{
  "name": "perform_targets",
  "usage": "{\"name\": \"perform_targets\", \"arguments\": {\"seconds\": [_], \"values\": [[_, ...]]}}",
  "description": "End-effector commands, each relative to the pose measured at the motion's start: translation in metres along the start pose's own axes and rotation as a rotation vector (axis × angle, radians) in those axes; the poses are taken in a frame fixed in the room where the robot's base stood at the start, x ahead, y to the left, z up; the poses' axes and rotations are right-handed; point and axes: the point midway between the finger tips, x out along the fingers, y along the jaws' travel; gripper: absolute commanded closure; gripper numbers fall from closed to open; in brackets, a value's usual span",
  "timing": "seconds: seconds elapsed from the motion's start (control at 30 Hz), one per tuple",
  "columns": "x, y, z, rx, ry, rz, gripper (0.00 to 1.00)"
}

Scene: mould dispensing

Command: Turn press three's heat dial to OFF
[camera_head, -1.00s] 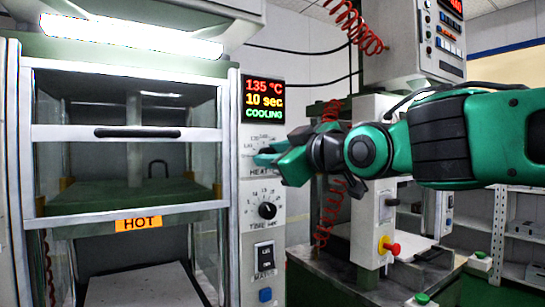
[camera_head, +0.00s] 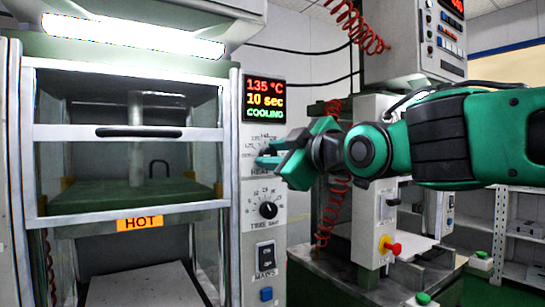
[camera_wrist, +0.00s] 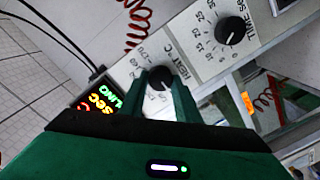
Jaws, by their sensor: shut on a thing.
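The press's control panel (camera_head: 249,230) carries a display (camera_head: 265,100) reading 135 °C, 10 sec and COOLING. The heat dial (camera_wrist: 160,76) is a black knob marked HEAT °C, between my gripper's fingers in the wrist view. My gripper (camera_head: 266,156) is shut on it, and in the head view its fingers hide the knob. The wrist view shows the two green fingers (camera_wrist: 159,92) on either side of the knob. I cannot read where its pointer stands or see an OFF mark clearly. No press number is legible.
Below is the time dial (camera_head: 268,210), also in the wrist view (camera_wrist: 230,31). Under it are a mains switch (camera_head: 265,256) and a blue button (camera_head: 266,294). The press (camera_head: 130,208) has a HOT label (camera_head: 139,223). Another machine with a red knob (camera_head: 392,248) stands right.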

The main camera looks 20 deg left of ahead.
Motion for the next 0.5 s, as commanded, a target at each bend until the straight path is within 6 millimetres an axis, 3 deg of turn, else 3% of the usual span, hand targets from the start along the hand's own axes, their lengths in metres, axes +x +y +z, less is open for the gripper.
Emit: {"name": "perform_targets", "arguments": {"seconds": [0.03, 0.1, 0.5], "values": [[0.0006, 0.0012, 0.0119, 0.002, -0.023, 0.001, 0.64], [0.0006, 0.0012, 0.0103, 0.002, -0.020, 0.001, 0.52], [-0.0065, 0.0015, 0.0032, 0.000, -0.007, 0.002, 0.52]]}}
